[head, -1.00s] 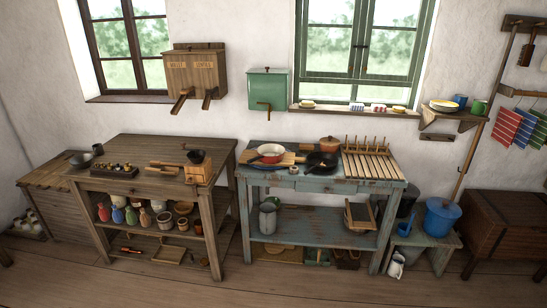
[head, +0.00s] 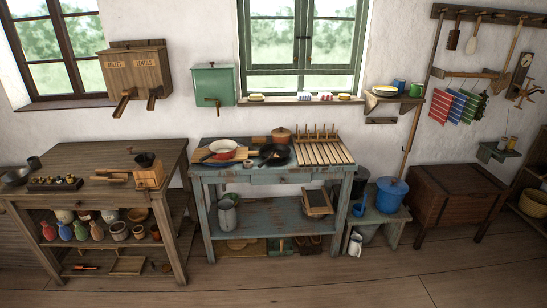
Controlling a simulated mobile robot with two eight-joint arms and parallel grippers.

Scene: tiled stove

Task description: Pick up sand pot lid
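A small brown-orange pot (head: 281,135) stands at the back of the blue worn table (head: 205,173). It appears to have a lid with a small knob on top, resting on the pot; it is too small to tell more. A blue pot (head: 392,193) with a lid stands on a low bench at the right. Neither of my grippers is in view.
A slatted wooden rack (head: 322,152) takes up the table's right end. A wooden workbench (head: 105,160) stands left, a wooden chest (head: 455,198) right. A green wall box (head: 212,85) hangs behind the table. The floor (head: 300,280) in front is clear.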

